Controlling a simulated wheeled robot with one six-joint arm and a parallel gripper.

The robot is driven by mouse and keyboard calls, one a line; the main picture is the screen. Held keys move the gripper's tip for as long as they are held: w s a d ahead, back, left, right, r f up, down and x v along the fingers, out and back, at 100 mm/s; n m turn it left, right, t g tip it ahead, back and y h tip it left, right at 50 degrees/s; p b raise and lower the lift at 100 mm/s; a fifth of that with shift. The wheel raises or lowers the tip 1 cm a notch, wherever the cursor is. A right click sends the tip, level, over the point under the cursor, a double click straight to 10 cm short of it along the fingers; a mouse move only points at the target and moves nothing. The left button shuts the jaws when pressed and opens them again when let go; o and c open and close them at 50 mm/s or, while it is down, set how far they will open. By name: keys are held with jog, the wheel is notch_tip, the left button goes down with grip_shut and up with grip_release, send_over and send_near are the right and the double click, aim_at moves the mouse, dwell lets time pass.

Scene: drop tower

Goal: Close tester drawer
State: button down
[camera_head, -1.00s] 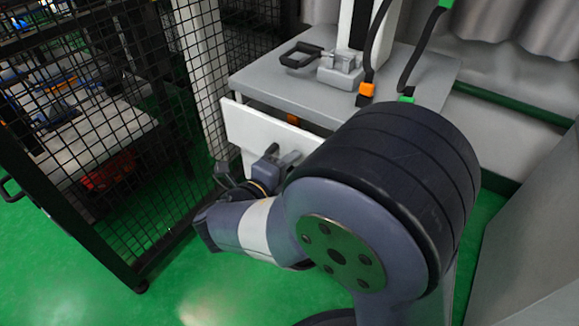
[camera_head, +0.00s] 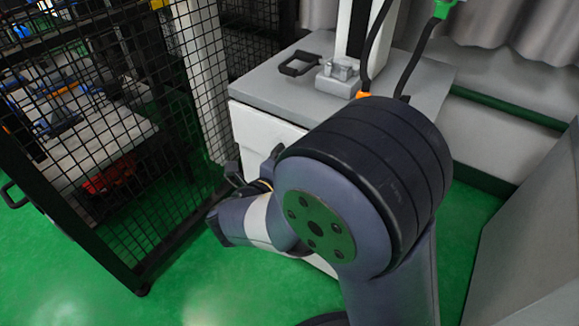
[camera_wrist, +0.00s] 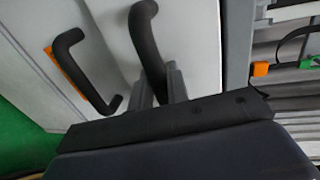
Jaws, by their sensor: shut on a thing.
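The tester drawer's white front (camera_head: 262,135) sits under the grey tester top in the head view, with no gap visible along its visible upper edge. In the wrist view the drawer front (camera_wrist: 195,30) fills the upper middle. Its black curved handle (camera_wrist: 146,42) runs down into my gripper (camera_wrist: 160,84), which is shut on it. In the head view my arm hides most of the gripper and the right part of the drawer front.
A second black handle (camera_wrist: 78,72) is on the neighbouring white panel. The tester top (camera_head: 275,88) carries a black loop handle (camera_head: 300,63) and a metal fixture (camera_head: 338,77). A black mesh fence (camera_head: 150,120) stands close on the left. Green floor (camera_head: 200,290) is clear in front.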

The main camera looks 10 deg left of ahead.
jog(key=shift+w+d, duration=0.25)
jog(key=shift+w, duration=0.45)
jog(key=c, duration=1.4)
grip_release()
jog(key=shift+w+d, duration=0.1)
jog(key=shift+p, duration=0.3)
jog(key=p+v, duration=0.4)
jog(key=v, duration=0.7)
jog(key=shift+d, duration=0.1)
